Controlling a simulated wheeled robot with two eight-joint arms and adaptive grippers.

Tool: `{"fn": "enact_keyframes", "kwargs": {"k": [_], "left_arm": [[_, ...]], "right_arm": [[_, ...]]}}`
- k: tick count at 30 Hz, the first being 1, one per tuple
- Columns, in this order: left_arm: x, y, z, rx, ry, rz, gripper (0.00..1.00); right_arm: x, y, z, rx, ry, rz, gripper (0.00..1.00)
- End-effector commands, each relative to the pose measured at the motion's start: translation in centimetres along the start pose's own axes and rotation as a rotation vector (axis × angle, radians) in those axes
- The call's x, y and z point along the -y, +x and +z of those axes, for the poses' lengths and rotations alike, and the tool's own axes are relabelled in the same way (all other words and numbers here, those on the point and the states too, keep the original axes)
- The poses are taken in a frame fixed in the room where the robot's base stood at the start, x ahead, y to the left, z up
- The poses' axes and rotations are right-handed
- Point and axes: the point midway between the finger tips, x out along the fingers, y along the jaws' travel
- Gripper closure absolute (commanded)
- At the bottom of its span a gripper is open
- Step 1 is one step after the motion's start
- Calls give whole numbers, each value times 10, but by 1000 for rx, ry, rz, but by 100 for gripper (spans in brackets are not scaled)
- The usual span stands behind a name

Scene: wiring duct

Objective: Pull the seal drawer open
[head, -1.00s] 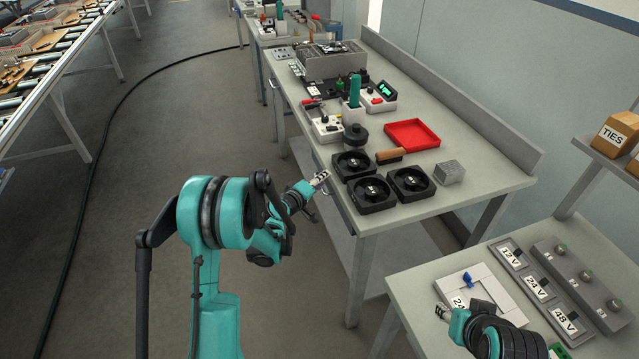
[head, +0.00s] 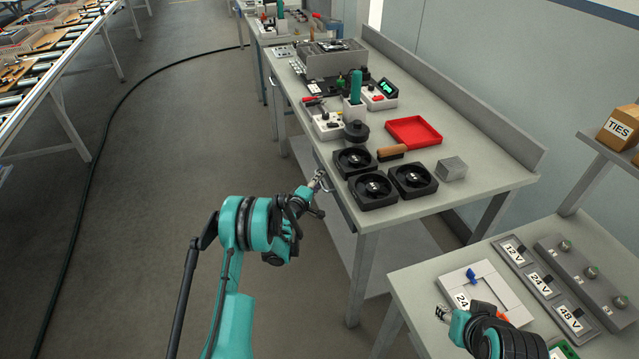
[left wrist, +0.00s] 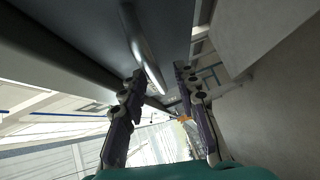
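My left gripper (head: 320,181) is at the front edge of the long workbench (head: 455,195), by the drawer front under the top. In the left wrist view its two fingers (left wrist: 158,74) are apart. A grey metal bar handle (left wrist: 143,45) runs between the fingertips on a dark drawer face (left wrist: 75,30). I cannot tell whether the fingers touch the bar. No drawer label is readable. My right gripper (head: 442,313) hovers by the white panel on the near right table; its fingers are too small to judge.
Several black fans (head: 373,190), a wood-handled tool (head: 392,153), a red tray (head: 413,131) and a grey block (head: 453,169) lie on the bench above. The near table (head: 405,275) holds voltage-labelled panels (head: 540,287).

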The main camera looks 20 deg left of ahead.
Motion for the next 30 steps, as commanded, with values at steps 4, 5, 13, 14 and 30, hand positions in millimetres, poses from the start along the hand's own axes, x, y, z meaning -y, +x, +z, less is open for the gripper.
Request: {"fn": "enact_keyframes", "kwargs": {"k": [4, 5, 13, 14, 30], "left_arm": [[0, 5, 0, 0, 1, 0, 69], [0, 6, 0, 0, 1, 0, 69], [-1, 5, 0, 0, 1, 0, 98], [-1, 5, 0, 0, 1, 0, 100], [4, -2, -25, -3, 1, -1, 100]], "right_arm": [[0, 1, 1, 0, 0, 0, 60], [0, 1, 1, 0, 0, 0, 60], [0, 1, 1, 0, 0, 0, 60], [0, 1, 1, 0, 0, 0, 60], [0, 1, 1, 0, 0, 0, 60]]}}
